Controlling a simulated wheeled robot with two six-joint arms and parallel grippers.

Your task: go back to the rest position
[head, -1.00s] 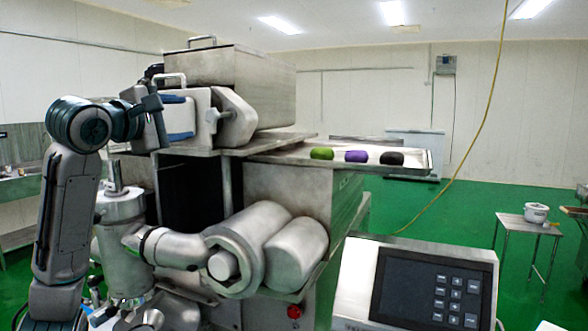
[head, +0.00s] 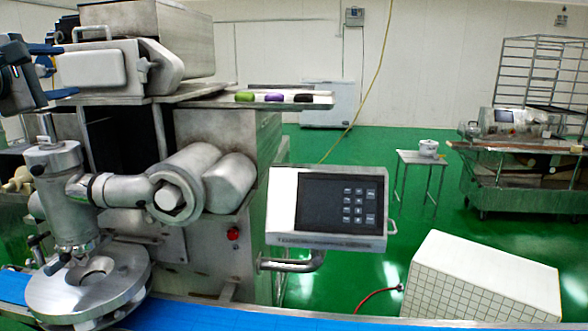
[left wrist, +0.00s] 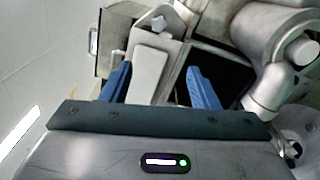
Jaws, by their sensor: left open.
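The steel encrusting machine (head: 215,125) fills the left of the head view, with its hopper (head: 170,30) on top. My left gripper (head: 66,70) is at the left edge of the head view, beside the machine's upper housing (head: 90,72). Its two blue fingers are apart and nothing shows between them. The left wrist view shows the same open gripper (left wrist: 160,80) with the light housing beyond the fingers; I cannot tell whether they touch it. My right gripper is not in view.
A shelf (head: 290,104) on the machine holds green, purple and black pieces. A control panel (head: 330,205) stands right of the machine. A blue conveyor belt (head: 190,316) runs along the front. A white tiled box (head: 485,285) stands lower right. Green floor behind is clear around a small table (head: 420,158).

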